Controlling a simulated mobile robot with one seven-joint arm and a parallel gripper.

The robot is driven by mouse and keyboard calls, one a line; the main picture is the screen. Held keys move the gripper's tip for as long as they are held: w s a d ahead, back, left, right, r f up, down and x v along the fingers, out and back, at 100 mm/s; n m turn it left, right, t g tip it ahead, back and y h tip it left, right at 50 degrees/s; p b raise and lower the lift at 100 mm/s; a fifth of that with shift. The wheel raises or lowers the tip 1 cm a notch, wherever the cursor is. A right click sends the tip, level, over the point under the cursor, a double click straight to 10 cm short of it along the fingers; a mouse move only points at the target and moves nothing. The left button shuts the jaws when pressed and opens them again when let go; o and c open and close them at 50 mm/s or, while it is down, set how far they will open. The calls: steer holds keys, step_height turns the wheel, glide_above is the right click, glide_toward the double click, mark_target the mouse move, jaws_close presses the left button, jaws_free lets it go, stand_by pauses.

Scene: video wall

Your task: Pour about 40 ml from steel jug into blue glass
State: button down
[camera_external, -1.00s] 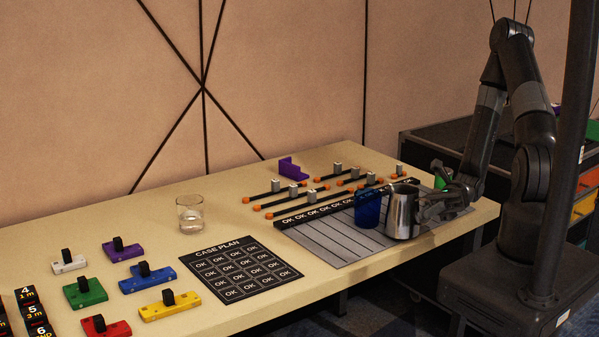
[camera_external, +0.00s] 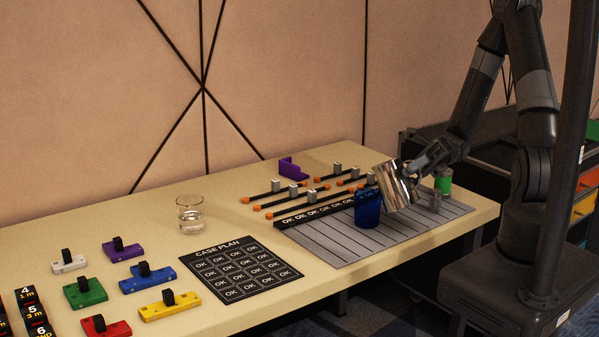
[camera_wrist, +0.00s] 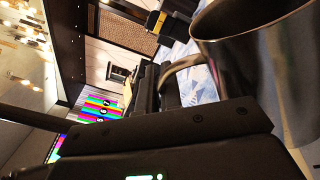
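The steel jug (camera_external: 397,187) is lifted off the grey striped mat and tilted to the left in the external view. Its upper left side is over or close beside the blue glass (camera_external: 368,208), which stands upright on the mat. I cannot tell whether they touch or whether liquid flows. My gripper (camera_external: 424,166) is at the jug's right side, shut on the jug's handle. In the wrist view the jug (camera_wrist: 270,70) fills the upper right, with its handle at the gripper fingers (camera_wrist: 160,85). The blue glass is not seen in the wrist view; the liquid level is hidden.
The grey striped mat (camera_external: 335,238) lies under the glass. A green cylinder (camera_external: 443,185) and a small grey cylinder (camera_external: 435,201) stand right of the jug. A clear glass with liquid (camera_external: 190,216), the black case plan card (camera_external: 240,269) and colored blocks are to the left.

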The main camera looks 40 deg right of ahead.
mark_target(394, 167)
steer(key=shift+w+a+r+m, duration=0.2)
steer(key=shift+w+r+m, duration=0.5)
steer(key=shift+w+r, duration=0.3)
steer(key=shift+w+a+r+m, duration=0.2)
steer(key=shift+w+r+m, duration=0.55)
steer(key=shift+m, duration=0.15)
steer(key=shift+w+a+m, duration=0.25)
steer(key=shift+w+m, duration=0.55)
steer(key=shift+m, duration=0.4)
steer(key=shift+w+a+f+m, duration=0.1)
steer(key=shift+w+f+m, duration=0.05)
steer(key=shift+w+m, duration=0.45)
steer(key=shift+w+a+f+m, duration=0.1)
steer(key=shift+w+m, duration=0.35)
steer(key=shift+m, duration=0.15)
steer(key=shift+w+a+r+m+g, duration=0.15)
steer(key=shift+w+r+m+g, duration=0.25)
steer(key=shift+w+m, duration=0.4)
steer(key=shift+s+d+m+t+p, duration=0.3)
steer(key=shift+s+p, duration=0.15)
steer(key=shift+s, duration=0.25)
steer(key=shift+s+p, duration=0.3)
steer(key=shift+s, duration=0.1)
steer(key=shift+w+a+f+m+p, duration=0.1)
steer(key=shift+w+f+m+p, duration=0.15)
steer(key=shift+m+p, duration=0.15)
